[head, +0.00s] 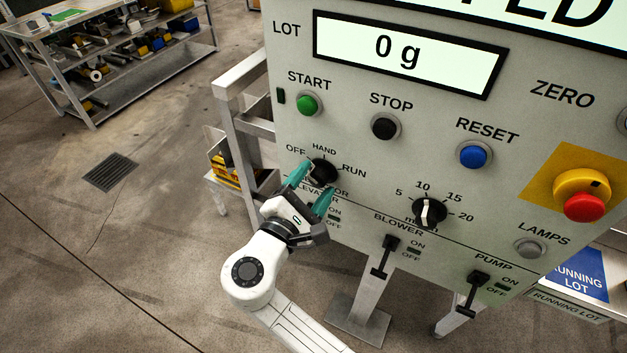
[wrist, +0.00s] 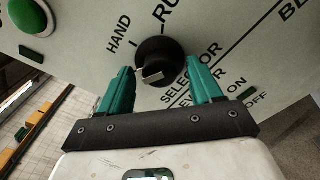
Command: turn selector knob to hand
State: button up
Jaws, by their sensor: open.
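The selector knob (head: 324,171) is black and round, on the grey panel below the HAND label (head: 324,148), with OFF to its left and RUN to its right. In the wrist view the knob (wrist: 158,58) sits between and just beyond the teal fingertips, with a pale end face on its grip bar. I cannot tell which mark it points at. My gripper (head: 315,181) is open in front of the knob, one finger on each side. The wrist view shows my gripper (wrist: 159,72) with a gap around the knob; contact is not visible.
A green START button (head: 308,104), black STOP button (head: 384,127) and blue RESET button (head: 473,155) are above and right. A second dial (head: 429,210) and the blower switch (head: 385,257) lie right of my gripper. A red emergency button (head: 583,206) is far right.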

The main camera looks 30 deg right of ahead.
jog(key=shift+w+d, duration=0.1)
jog(key=shift+d, duration=0.1)
jog(key=c, duration=1.1)
